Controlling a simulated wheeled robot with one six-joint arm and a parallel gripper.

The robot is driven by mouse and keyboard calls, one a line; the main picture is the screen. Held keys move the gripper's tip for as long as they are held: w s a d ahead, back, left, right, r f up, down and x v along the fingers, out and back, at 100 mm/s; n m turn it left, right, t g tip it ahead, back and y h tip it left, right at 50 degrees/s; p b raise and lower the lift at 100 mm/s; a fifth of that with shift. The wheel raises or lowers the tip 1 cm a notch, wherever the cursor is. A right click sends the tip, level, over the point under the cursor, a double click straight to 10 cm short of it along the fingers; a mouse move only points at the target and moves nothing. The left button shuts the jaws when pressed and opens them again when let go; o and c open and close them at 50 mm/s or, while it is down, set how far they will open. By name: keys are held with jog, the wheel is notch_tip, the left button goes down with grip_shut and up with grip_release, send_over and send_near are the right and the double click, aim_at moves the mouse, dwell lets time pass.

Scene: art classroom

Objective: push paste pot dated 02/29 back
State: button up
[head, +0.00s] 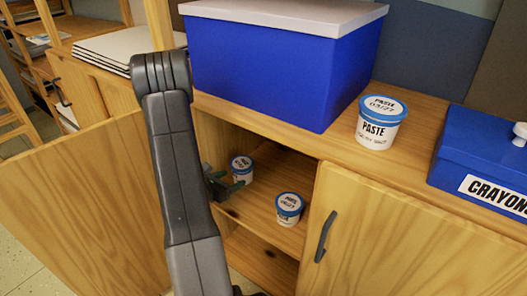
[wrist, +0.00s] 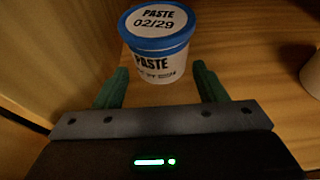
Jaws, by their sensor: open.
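The paste pot dated 02/29 (wrist: 158,62) is a white tub with a blue-rimmed lid, upright on the cabinet shelf. In the wrist view it stands just beyond my gripper (wrist: 161,80), roughly centred between the two green fingers. The fingers are apart and hold nothing; I cannot tell whether they touch the pot. In the head view the same pot (head: 241,169) is at the left inside the open cabinet, and my gripper (head: 229,183) is just in front of it. My arm hides part of the cabinet's left side.
A second paste pot (head: 289,209) stands on the shelf to the right. Another paste pot (head: 382,122), dated 03/27, is on the cabinet top beside a blue box (head: 265,65) and a crayons box (head: 485,165). The right door (head: 385,240) is shut; the left door (head: 90,205) is open.

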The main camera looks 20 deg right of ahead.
jog(key=shift+w+d+b, duration=0.5)
jog(key=shift+w+d, duration=0.85)
jog(key=shift+d, duration=0.7)
jog(key=shift+w+d+b, duration=0.45)
jog(key=shift+w+d, duration=0.9)
jog(key=shift+d, duration=0.7)
jog(key=shift+w+d+b, duration=0.5)
jog(key=shift+w+d, duration=0.85)
jog(key=shift+d, duration=0.7)
jog(key=shift+w+d+r+b, duration=0.1)
jog(key=shift+w+d+b, duration=0.25)
jog(key=shift+w+d, duration=0.55)
jog(key=shift+w+d+r, duration=0.1)
jog(key=shift+w+r, duration=0.05)
jog(key=shift+w, duration=0.15)
jog(key=shift+w+d+r, duration=0.15)
jog(key=shift+w+d, duration=0.15)
jog(key=shift+w+b, duration=0.2)
jog(key=shift+b, duration=0.15)
jog(key=shift+w+d+t, duration=0.3)
jog(key=shift+w, duration=0.3)
jog(key=shift+s+b, duration=0.15)
jog(key=shift+b, duration=0.3)
jog(key=shift+s+d, duration=0.15)
jog(key=shift+s, duration=0.05)
jog(key=shift+s+r, duration=0.1)
jog(key=shift+s, duration=0.1)
